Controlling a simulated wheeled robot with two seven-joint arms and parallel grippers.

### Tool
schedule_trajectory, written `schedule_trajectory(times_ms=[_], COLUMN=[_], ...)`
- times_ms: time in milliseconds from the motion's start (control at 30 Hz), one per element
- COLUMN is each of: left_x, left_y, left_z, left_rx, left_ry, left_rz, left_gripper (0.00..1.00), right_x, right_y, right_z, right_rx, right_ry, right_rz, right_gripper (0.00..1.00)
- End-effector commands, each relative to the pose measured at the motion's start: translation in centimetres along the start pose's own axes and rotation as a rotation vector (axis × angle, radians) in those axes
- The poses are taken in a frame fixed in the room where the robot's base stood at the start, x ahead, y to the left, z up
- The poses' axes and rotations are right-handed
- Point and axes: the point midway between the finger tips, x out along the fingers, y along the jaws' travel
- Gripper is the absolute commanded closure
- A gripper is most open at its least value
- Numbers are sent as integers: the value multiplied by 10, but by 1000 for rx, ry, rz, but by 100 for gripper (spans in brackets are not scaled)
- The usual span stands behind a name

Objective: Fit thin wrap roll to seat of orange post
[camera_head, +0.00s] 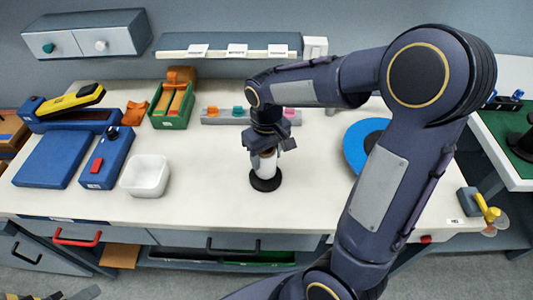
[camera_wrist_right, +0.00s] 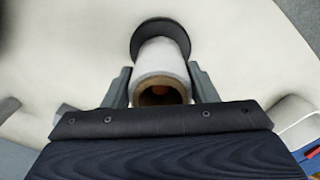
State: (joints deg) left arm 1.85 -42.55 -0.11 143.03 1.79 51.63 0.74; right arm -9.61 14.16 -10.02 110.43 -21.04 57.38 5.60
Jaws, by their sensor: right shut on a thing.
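The white wrap roll (camera_head: 263,165) is upright over a round black base (camera_head: 265,182) on the worktop. My right gripper (camera_head: 268,148) comes down from above and is shut on the roll's upper part. In the right wrist view, the gripper fingers (camera_wrist_right: 160,88) lie on both sides of the roll (camera_wrist_right: 160,60), whose brown core faces me. A small orange spot, perhaps the orange post's tip (camera_wrist_right: 159,89), shows inside the core. The black base (camera_wrist_right: 160,31) shows beyond the roll. I cannot tell whether the roll touches the base. My left gripper is not in view.
A grey rack (camera_head: 228,117) with orange, teal and pink pieces stands behind. A white bin (camera_head: 146,176) and a blue box (camera_head: 107,160) are to the left. A blue disc (camera_head: 355,150) lies to the right, partly behind my arm. The worktop beside the base is clear.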

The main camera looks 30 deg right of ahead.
Motion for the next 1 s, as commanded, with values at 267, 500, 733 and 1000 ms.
schedule_trajectory(times_ms=[267,500,733,1000], left_x=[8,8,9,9], left_y=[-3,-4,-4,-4], left_z=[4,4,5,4], left_rx=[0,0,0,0], left_ry=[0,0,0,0], left_rz=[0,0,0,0], left_gripper=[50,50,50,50], right_x=[11,13,14,14], right_y=[0,0,0,0], right_z=[0,0,0,0], right_rx=[0,0,0,0], right_ry=[-1,-1,0,-1], right_rz=[0,0,0,0], right_gripper=[73,73,73,37])
